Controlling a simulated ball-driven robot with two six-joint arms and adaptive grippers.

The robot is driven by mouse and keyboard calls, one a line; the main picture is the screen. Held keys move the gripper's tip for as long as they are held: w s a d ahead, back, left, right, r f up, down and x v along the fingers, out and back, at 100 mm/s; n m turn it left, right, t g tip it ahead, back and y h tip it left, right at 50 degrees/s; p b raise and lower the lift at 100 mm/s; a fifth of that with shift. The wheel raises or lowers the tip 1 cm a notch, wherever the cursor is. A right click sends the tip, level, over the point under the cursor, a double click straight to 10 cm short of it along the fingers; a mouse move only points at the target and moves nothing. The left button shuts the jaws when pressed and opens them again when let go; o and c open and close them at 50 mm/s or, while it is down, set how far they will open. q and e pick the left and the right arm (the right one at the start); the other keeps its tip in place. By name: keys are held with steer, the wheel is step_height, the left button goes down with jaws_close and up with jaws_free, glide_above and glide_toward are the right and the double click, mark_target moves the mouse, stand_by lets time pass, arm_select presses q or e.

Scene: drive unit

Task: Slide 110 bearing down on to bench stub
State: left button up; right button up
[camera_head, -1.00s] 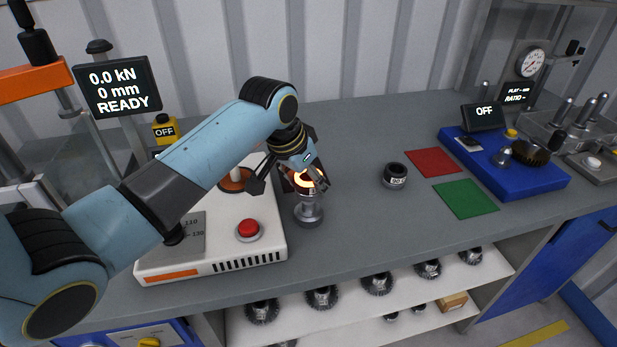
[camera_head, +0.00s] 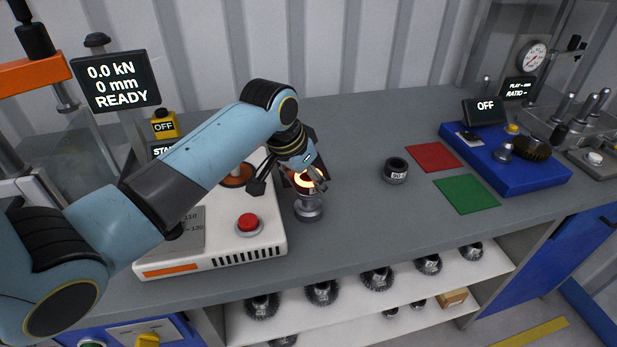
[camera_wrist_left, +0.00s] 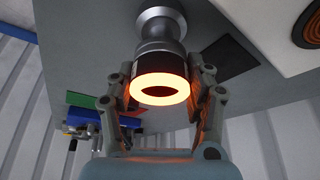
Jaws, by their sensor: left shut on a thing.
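The bearing (camera_head: 304,180) glows orange. My left gripper (camera_head: 306,184) is shut on its sides. The bench stub (camera_head: 309,211) is a grey metal post with a wide round foot, standing on the bench right below the bearing. In the left wrist view the glowing ring (camera_wrist_left: 160,91) sits between both fingers, in line with the stub (camera_wrist_left: 161,26). The bearing's far side meets or hides the stub's upper part; I cannot tell how far it is around it. My right gripper is not in view.
A white heater unit (camera_head: 210,262) with a red button (camera_head: 248,222) stands close left of the stub. Bench between stub and ring is clear.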

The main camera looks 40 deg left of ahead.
mark_target(308, 192)
arm_select(q)
steer(key=shift+f, duration=0.4)
steer(key=shift+f, duration=0.15)
steer(key=shift+f+b, duration=0.75)
steer(key=shift+f, duration=0.35)
steer(key=o, duration=1.2)
steer(key=shift+c, duration=0.2)
steer(key=shift+r, duration=0.1)
step_height(308, 192, up, 7)
steer(key=p, duration=0.8)
